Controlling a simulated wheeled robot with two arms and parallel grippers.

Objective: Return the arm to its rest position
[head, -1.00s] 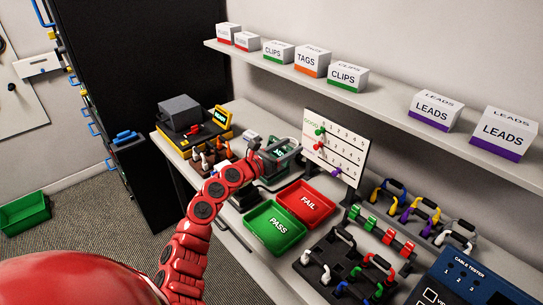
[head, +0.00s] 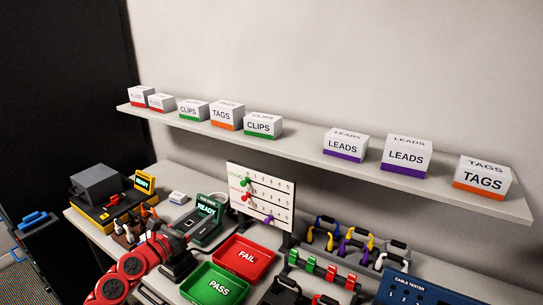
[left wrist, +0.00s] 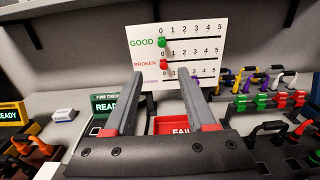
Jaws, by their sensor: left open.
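My red left arm comes in from the lower left of the head view, and its gripper (head: 183,262) is over the bench, in front of the fuse checker (head: 208,226). In the left wrist view the two grey fingers (left wrist: 155,100) are apart with nothing between them. Past the fingers is the white tally board (left wrist: 190,45) with its GOOD and BROKEN rows. It also stands upright on the bench in the head view (head: 262,192). My right gripper is in neither view.
The red FAIL tray (head: 246,256) and green PASS tray (head: 215,286) lie right of my gripper. Coloured cables hang on a rack (head: 345,243) farther right, by the cable tester (head: 405,290). A shelf (head: 300,152) with several labelled boxes runs above the bench.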

